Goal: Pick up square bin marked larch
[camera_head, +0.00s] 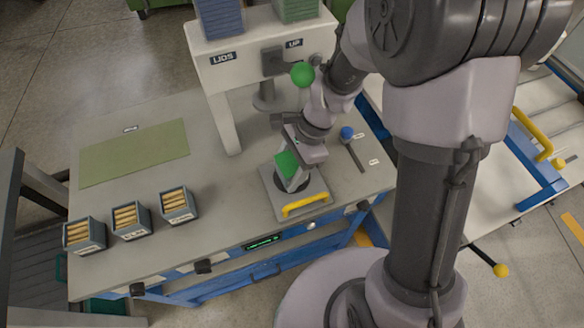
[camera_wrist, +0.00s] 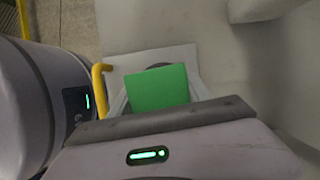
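Three small square grey bins filled with wooden pieces stand in a row at the front left of the bench: a left bin (camera_head: 84,248), a middle bin (camera_head: 132,235) and a right bin (camera_head: 180,217). Each has a front label too small to read surely, so I cannot tell which says larch. My gripper (camera_head: 292,180) is well to the right of them, low over a grey plate with a yellow handle. A green square piece (camera_wrist: 158,88) shows at its fingers; I cannot tell whether it is held. No bin shows in the wrist view.
The plate's yellow handle (camera_head: 305,204) is at the bench's front edge. A stand marked LIDS (camera_head: 222,66) carries blue and green stacks behind. A green mat (camera_head: 135,154) lies bare behind the bins. A blue-knobbed lever (camera_head: 347,134) is right of my gripper.

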